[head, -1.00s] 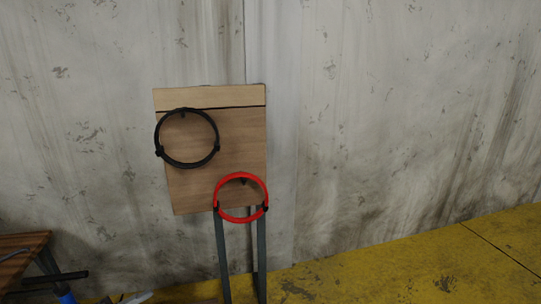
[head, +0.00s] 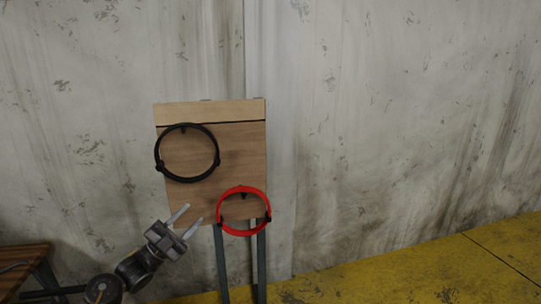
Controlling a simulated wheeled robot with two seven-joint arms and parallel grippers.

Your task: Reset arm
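My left gripper (head: 189,221) comes in from the lower left in the head view. Its two fingers are spread apart with nothing between them. It is in front of the lower left part of a wooden board (head: 240,155), left of a red ring (head: 242,233). A gap shows in the picture between its fingertips and the red ring. A black ring (head: 187,181) is on the board's upper left, above the gripper. The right gripper is not in view.
The board stands on dark metal legs (head: 262,262) before a stained concrete wall (head: 400,120). A wooden table (head: 22,262) is at the lower left. The yellow floor (head: 420,275) at the lower right is clear.

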